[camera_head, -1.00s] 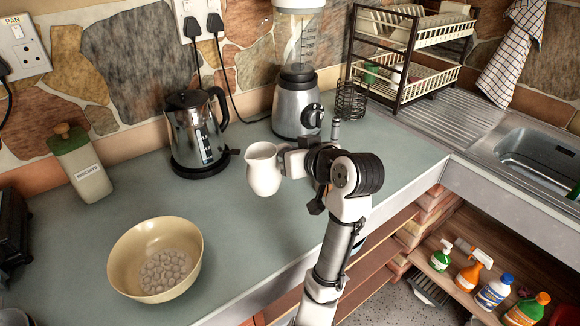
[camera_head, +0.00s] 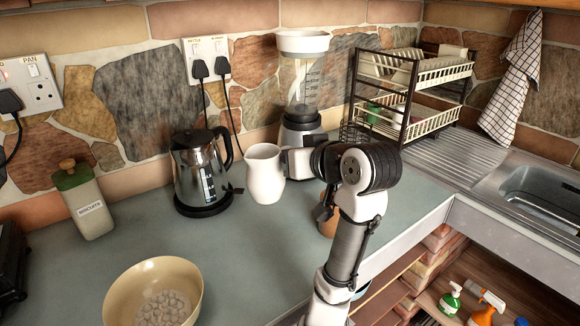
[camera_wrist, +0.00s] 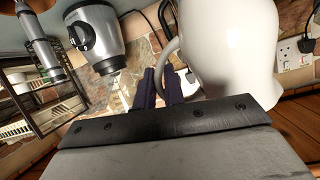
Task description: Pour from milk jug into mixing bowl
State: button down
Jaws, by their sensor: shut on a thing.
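The white milk jug (camera_head: 265,175) is upright in the head view, held above the counter between the kettle and my arm. It fills the upper right of the wrist view (camera_wrist: 235,50), with its curved handle at the finger tips. My gripper (camera_wrist: 163,85) is shut on the jug by its handle; in the head view the fingers are mostly hidden behind the wrist. The cream mixing bowl (camera_head: 190,292) stands at the front left of the counter, with round pale pieces inside. It is apart from the jug, lower and to the left. The jug's contents are hidden.
A steel kettle (camera_head: 200,172) stands just left of the jug, and a blender (camera_head: 301,85) behind it. A biscuits jar (camera_head: 83,203) stands far left. A dish rack (camera_head: 410,95) and sink (camera_head: 530,190) are at the right. Counter between jug and bowl is clear.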

aim_at(166, 291)
jog(key=k+l, duration=0.8)
